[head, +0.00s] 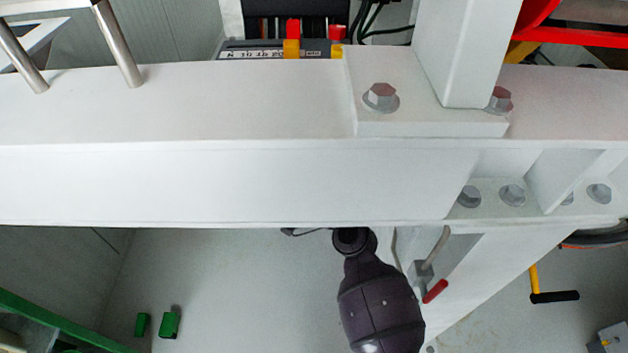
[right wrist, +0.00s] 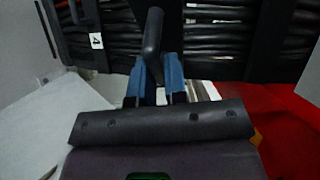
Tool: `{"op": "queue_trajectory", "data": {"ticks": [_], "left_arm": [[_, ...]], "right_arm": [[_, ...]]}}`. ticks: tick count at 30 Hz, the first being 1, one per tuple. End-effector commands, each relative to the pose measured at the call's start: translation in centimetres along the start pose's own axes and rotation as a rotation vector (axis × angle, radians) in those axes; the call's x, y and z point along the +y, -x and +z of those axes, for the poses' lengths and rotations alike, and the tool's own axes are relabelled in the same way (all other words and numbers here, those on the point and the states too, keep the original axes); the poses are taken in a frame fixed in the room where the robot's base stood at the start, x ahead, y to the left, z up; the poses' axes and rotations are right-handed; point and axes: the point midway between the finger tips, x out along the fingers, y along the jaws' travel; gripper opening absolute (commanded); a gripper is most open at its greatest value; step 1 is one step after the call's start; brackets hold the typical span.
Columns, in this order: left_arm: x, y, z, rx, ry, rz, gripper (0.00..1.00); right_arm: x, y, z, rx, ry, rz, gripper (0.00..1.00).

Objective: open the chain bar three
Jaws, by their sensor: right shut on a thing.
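In the right wrist view, my right gripper (right wrist: 158,82) has two blue fingers, shut on a dark rounded bar (right wrist: 153,38) that rises between them. I cannot tell whether this bar is chain bar three; no number shows on it. In the head view, my dark arm reaches up from the bottom and goes behind a wide white beam, which hides its far end and gripper. My left gripper is in neither view.
The white beam (head: 220,185) spans the head view. In the right wrist view, black cables (right wrist: 220,40) run behind the bar near a white tag marked 4 (right wrist: 96,41). A red surface (right wrist: 290,120) lies at right. Grey floor (head: 240,290) lies below the beam.

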Motion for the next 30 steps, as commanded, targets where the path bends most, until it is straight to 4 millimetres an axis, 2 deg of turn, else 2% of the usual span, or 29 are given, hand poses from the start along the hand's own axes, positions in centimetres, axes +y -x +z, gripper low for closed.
{"op": "queue_trajectory", "data": {"ticks": [6, 19, 20, 24, 30], "left_arm": [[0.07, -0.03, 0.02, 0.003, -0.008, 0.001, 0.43], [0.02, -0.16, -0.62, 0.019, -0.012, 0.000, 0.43], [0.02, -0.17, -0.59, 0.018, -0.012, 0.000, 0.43], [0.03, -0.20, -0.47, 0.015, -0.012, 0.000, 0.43], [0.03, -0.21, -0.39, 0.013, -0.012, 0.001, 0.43]], "right_arm": [[0.40, 0.76, -0.81, -0.069, 0.013, -0.003, 0.00], [0.34, 0.99, -0.86, -0.095, 0.014, -0.004, 0.00], [0.34, 0.99, -0.86, -0.095, 0.014, -0.004, 0.15], [0.32, 0.98, -0.85, -0.095, 0.015, -0.004, 0.36], [0.27, 0.96, -0.85, -0.095, 0.016, -0.005, 0.38]]}}
